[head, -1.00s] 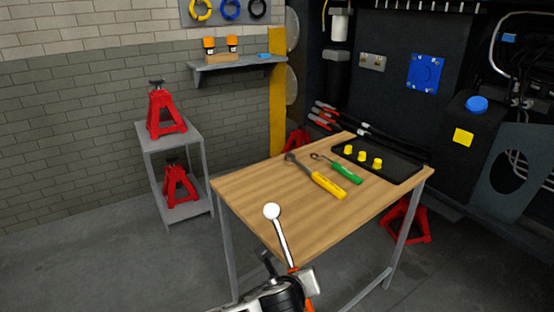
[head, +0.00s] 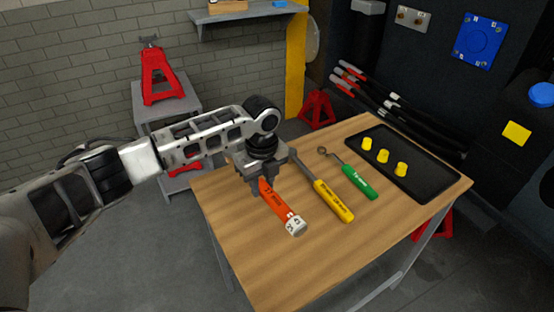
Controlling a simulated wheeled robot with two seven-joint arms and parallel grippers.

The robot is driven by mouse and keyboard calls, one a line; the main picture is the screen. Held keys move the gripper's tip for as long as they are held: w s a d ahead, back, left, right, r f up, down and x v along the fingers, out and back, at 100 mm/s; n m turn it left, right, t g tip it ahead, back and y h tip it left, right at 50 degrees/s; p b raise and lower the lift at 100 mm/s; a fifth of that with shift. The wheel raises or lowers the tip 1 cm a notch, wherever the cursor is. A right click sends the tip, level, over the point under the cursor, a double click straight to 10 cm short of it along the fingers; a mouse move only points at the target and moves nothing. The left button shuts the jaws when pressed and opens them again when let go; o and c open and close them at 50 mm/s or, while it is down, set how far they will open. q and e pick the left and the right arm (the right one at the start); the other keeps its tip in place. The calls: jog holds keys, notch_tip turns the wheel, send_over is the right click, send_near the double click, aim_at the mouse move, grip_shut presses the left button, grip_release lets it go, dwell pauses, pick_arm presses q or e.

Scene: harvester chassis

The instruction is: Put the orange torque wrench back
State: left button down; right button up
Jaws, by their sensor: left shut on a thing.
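The orange torque wrench (head: 276,204) is in my left gripper (head: 262,186), which points down and is shut on it. Its orange handle slants toward the front right and ends in a pale grip end. The rest of the wrench is hidden behind the gripper. It is over the left part of the wooden table (head: 300,262), and I cannot tell whether it touches the top. A yellow-handled wrench (head: 333,202) and a green-handled wrench (head: 359,182) lie to its right. My right gripper is not in view.
A black tray (head: 428,182) with yellow caps (head: 383,156) lies at the table's right side. Black cables with red ends (head: 350,70) are behind the table. A grey stand with a red jack (head: 160,78) is at the left. The table's front is clear.

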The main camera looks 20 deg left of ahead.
pick_arm(q)
jog(key=shift+w+r, duration=0.1)
jog(key=shift+w, duration=0.1)
jog(key=shift+s+r, duration=0.1)
jog(key=shift+s, duration=0.2)
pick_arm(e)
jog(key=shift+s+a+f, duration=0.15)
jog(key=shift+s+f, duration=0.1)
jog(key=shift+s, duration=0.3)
pick_arm(q)
jog(key=shift+r, duration=0.15)
